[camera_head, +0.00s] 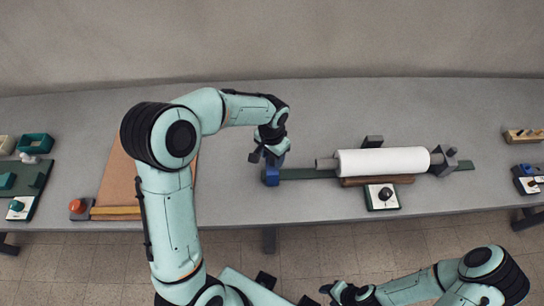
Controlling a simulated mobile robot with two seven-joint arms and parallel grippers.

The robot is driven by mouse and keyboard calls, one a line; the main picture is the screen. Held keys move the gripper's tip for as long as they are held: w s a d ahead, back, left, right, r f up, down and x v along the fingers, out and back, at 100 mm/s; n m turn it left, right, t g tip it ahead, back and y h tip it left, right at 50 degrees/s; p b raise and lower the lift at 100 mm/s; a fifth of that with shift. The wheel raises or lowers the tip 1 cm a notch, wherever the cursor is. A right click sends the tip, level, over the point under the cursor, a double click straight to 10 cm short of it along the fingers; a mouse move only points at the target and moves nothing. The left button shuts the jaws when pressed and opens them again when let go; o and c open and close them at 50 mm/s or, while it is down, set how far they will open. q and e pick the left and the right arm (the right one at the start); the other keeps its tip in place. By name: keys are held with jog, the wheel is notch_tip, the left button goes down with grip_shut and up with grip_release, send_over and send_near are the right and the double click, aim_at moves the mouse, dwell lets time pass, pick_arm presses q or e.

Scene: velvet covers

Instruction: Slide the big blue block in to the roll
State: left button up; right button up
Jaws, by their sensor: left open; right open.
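The big blue block (271,174) stands at the left end of a dark green rail (308,174) on the grey table. The white roll (382,162) lies lengthwise above that rail to the right, with a grey shaft end poking out on its left. A clear gap separates the block from the roll. My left gripper (268,155) is open at the top of the blue block, coming from above; the fingers partly cover it, and I cannot tell whether they touch it. My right gripper (335,293) is open and empty in front of the table, low in the picture.
A grey angled block (444,161) stands at the roll's right end. A brown bar (377,180) lies in front of the roll, with a black-knobbed box (382,197) nearer. A brown board (118,178) and a red button (77,206) are at left. The table behind the roll is mostly clear.

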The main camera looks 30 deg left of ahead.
pick_arm(q)
jog(key=shift+f, duration=0.4)
grip_shut()
jog(key=w+d, duration=0.4)
jog(key=d, duration=0.3)
jog(key=shift+w+p, duration=0.2)
jog(key=shift+p, duration=0.1)
grip_release()
pick_arm(e)
jog(key=shift+w+d+r, duration=0.35)
jog(key=shift+w+d, duration=0.5)
pick_arm(q)
notch_tip(320, 180, up, 14)
jog(key=p, duration=0.1)
jog(key=shift+f, duration=0.25)
pick_arm(e)
jog(key=shift+w+r, duration=0.55)
jog(key=shift+r, duration=0.15)
